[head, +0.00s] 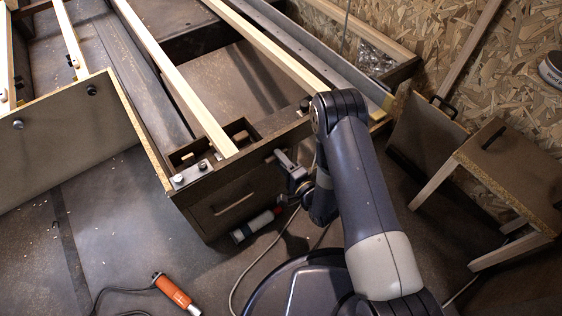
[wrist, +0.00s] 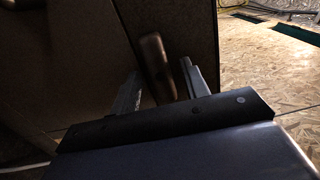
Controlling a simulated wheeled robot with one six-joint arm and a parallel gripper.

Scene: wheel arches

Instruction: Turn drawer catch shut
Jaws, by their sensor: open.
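The drawer (head: 225,208) is in the wooden cabinet at the middle of the head view, its front looking flush and a pale handle across it. In the wrist view the catch (wrist: 157,66) is a brown, rounded bar on the dark panel. It stands nearly upright, its top leaning slightly left. My gripper (head: 286,162) is at the cabinet's upper right front corner. In the wrist view my gripper (wrist: 160,80) is open, with one finger on each side of the catch. Contact cannot be told.
An orange-handled tool (head: 174,291) with a cable lies on the floor in front. A small wooden table (head: 505,170) stands at the right. A long pale beam (head: 190,105) runs over the frame.

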